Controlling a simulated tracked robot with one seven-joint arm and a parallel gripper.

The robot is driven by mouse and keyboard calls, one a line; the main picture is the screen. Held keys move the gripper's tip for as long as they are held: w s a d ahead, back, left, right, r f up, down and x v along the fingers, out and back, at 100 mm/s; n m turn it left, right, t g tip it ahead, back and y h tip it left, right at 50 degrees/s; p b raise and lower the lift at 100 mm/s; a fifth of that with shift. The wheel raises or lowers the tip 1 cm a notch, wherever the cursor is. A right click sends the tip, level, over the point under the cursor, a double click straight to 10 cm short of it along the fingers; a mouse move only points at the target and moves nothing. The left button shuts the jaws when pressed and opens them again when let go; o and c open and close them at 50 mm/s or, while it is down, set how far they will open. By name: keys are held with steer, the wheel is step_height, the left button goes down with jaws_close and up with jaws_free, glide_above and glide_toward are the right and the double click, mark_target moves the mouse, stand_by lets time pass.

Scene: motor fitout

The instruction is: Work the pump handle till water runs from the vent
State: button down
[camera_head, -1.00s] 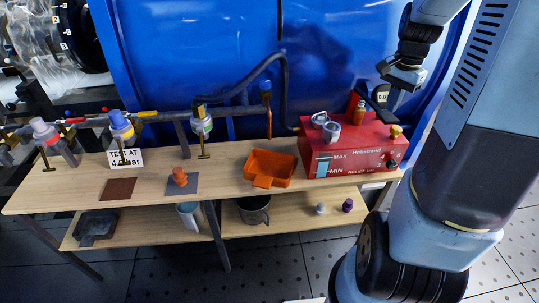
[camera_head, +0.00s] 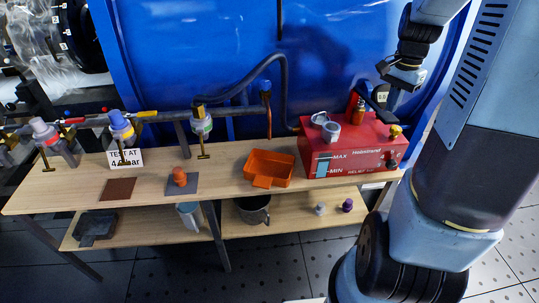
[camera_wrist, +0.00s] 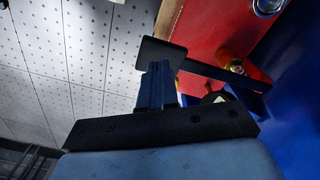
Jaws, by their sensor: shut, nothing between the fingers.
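The red pump box (camera_head: 345,160) stands at the right end of the bench, with MAX and MIN marks on its front. A dark bar, which looks like the pump handle (camera_head: 372,99), is at its back right. In the wrist view the handle (camera_wrist: 222,76) is a black bar with a flat plate at its left end. My gripper (camera_head: 384,68) is above the handle, shut and empty. In the wrist view its fingertips (camera_wrist: 158,68) overlap the plate; I cannot tell whether they touch. No water shows.
A black hose (camera_head: 284,85) loops in front of the blue tank (camera_head: 210,50). A small display beside the handle seems to read 0.0. A brass knob (camera_head: 395,131) sits on the box's right. Several valves and a "TEST AT" sign (camera_head: 125,159) are at left.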

mark_target(386, 115)
stand_by(2.0)
stand_by(0.6)
steer(key=shift+w+f, duration=0.2)
steer(key=shift+f, duration=1.75)
steer(key=shift+w+f, duration=0.2)
steer(key=shift+f, duration=1.7)
steer(key=shift+s+r, duration=0.2)
steer(key=shift+r, duration=1.75)
steer(key=shift+s+r, duration=0.2)
steer(key=shift+r, duration=1.75)
steer(key=shift+f, duration=0.15)
